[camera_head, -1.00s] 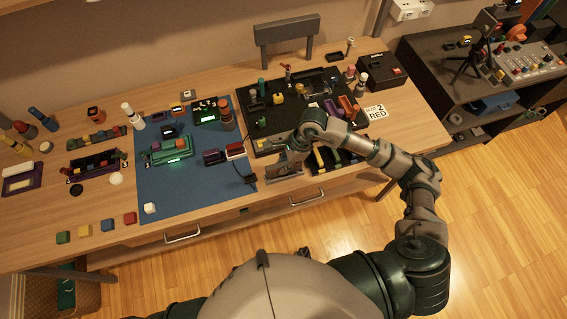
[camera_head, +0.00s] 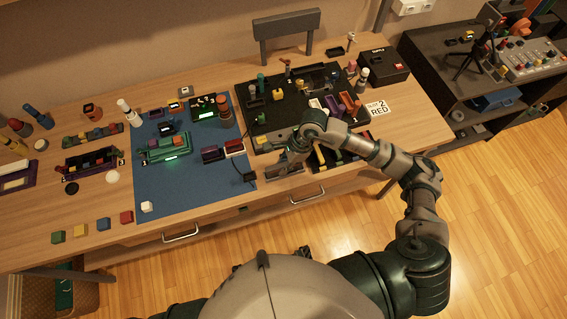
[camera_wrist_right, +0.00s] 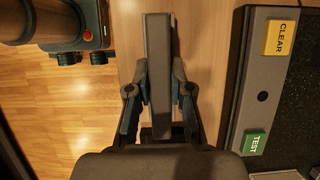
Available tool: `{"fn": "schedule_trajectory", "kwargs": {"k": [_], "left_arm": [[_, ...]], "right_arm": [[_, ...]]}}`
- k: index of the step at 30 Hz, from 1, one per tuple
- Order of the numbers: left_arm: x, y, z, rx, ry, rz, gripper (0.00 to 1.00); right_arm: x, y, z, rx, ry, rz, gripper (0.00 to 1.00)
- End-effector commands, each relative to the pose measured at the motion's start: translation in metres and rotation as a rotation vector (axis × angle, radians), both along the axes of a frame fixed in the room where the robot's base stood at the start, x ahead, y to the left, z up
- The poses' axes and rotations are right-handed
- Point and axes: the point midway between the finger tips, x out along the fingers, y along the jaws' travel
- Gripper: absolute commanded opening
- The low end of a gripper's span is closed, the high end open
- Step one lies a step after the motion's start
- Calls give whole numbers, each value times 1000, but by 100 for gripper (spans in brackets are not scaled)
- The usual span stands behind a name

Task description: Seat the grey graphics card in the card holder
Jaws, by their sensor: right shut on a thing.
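The grey graphics card (camera_wrist_right: 158,75) shows in the right wrist view as a long, plain grey bar, upright in the picture, between the two fingers. My right gripper (camera_wrist_right: 160,92) is shut on it. In the head view my right gripper (camera_head: 284,170) is over the table's front edge, right of the blue mat and just in front of the black board. The card is small and partly hidden by my wrist there. I cannot tell for sure which thing is the card holder. My left gripper is out of view.
The black board (camera_head: 262,125) holds several coloured parts. A green unit (camera_head: 168,147) and dark red blocks (camera_head: 233,148) sit on the blue mat (camera_head: 185,192). The wrist view shows a panel with a yellow CLEAR button (camera_wrist_right: 280,38) and a green TEST button (camera_wrist_right: 253,142) right of the card.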

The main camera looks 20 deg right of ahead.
Motion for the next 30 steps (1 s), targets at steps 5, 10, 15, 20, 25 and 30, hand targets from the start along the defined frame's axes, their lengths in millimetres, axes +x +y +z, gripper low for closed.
{"fn": "schedule_trajectory", "kwargs": {"k": [5,10,15,20,25,30], "left_arm": [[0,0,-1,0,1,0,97],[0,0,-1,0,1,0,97],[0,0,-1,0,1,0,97],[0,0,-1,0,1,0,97],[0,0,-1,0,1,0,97],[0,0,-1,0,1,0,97]], "right_arm": [[0,0,-1,0,-1,0,43],[0,0,-1,0,-1,0,50],[0,-1,-1,0,0,0,50],[1,-7,15,1,-4,-1,50],[2,-22,50,-1,-6,-1,50],[3,-36,83,0,-4,-2,50]]}}
